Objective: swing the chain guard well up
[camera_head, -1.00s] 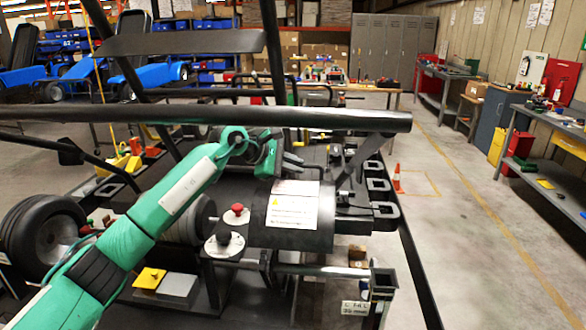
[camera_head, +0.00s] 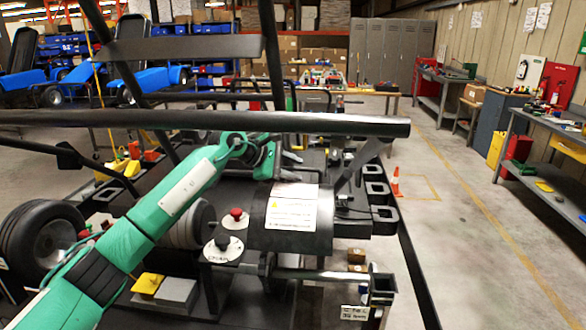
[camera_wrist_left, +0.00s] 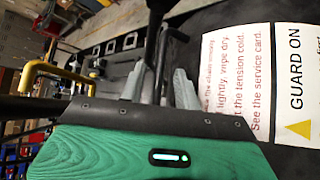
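The chain guard (camera_head: 262,232) is a black curved cover with a white warning label, low over the machine in the head view. The label reads "GUARD ON" in the left wrist view, where the guard's dark surface (camera_wrist_left: 212,22) is at the right. My left gripper (camera_head: 284,158) is just behind the guard's top edge, partly hidden by my own arm. In the left wrist view its grey fingers (camera_wrist_left: 158,88) stand apart, with a dark upright bar showing between them. I cannot tell whether they touch it. My right gripper is in neither view.
A long black bar (camera_head: 300,124) crosses above my left arm. A red button (camera_head: 236,214) and a black knob sit left of the guard. A metal shaft (camera_head: 325,275) runs in front. Open floor lies to the right, with an orange cone (camera_head: 396,182).

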